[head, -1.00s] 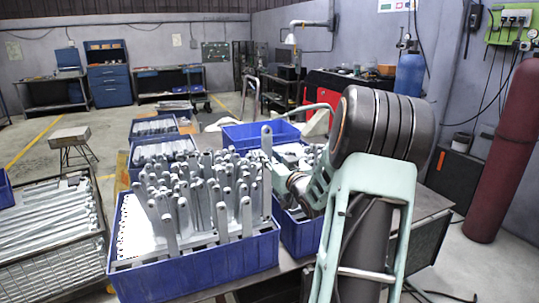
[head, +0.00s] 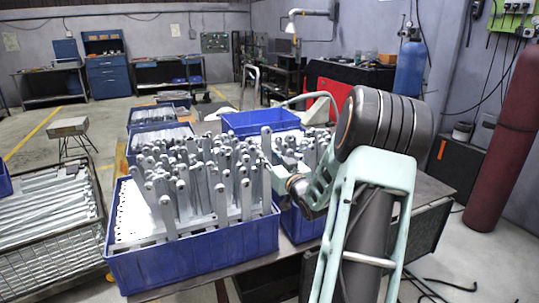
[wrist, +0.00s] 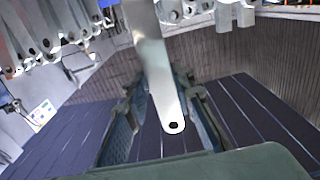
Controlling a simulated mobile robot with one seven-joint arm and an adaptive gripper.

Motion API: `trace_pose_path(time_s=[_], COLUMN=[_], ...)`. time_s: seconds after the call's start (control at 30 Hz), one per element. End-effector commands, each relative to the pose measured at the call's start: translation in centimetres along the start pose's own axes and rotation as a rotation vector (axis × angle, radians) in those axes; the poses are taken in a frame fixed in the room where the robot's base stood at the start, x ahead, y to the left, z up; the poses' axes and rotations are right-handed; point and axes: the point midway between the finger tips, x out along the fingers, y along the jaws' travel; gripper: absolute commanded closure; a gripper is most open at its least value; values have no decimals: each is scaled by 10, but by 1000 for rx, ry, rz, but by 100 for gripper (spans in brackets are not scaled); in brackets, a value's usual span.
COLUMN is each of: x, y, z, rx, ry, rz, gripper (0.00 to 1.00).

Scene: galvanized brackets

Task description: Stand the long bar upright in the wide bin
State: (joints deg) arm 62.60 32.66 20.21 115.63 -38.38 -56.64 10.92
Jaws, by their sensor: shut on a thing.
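The wide bin (head: 200,257) is a blue crate on the table in the head view, crowded with upright grey bars. The long bar (wrist: 160,85), pale metal with a rounded, holed end, runs between the two fingers of my gripper (wrist: 165,122) in the wrist view. My gripper is shut on it. In the head view the bar (head: 266,142) stands about upright near the bin's back right corner, its top above the neighbouring bars. Its lower part is hidden there, so I cannot tell whether it is inside the bin.
More blue bins (head: 262,122) with bars stand behind and to the right. A wire crate (head: 50,235) of lying bars is at the left. A red cylinder (head: 505,140) stands at the far right. The wide bin's left end shows a gap among the bars.

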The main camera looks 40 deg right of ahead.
Motion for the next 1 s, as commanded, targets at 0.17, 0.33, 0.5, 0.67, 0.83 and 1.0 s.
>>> trace_pose_path(time_s=[0.17,0.33,0.5,0.67,0.83,1.0], x=[0,0,0,0,1,1], y=[0,0,0,0,0,0], z=[12,24,36,48,60,71], rx=[-1,0,-2,-2,-2,-1], ry=[4,4,5,5,5,5], rz=[0,0,-1,-1,-1,-1], gripper=[100,100,100,100,100,100])
